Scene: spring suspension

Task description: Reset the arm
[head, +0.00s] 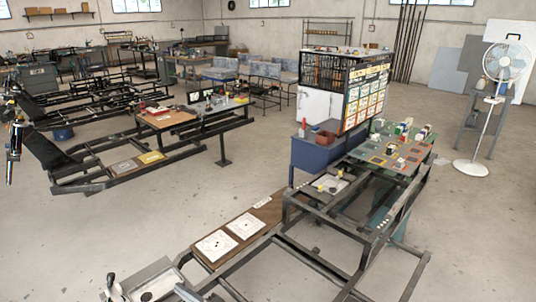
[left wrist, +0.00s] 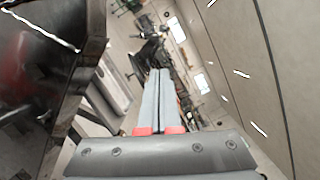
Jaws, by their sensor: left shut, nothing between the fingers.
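My left gripper (head: 10,181) hangs at the far left edge of the head view, pointing down and apart from the things around it. In the left wrist view its two long grey fingers (left wrist: 160,72) with red bases lie side by side, shut, with nothing between them. My right gripper is not in view.
A dark metal frame (head: 84,182) stands close to my left gripper. A second frame (head: 330,270) with white sheets on a brown board (head: 192,258) is at the lower right. A white fan (head: 508,62) stands far right. The floor between the frames is clear.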

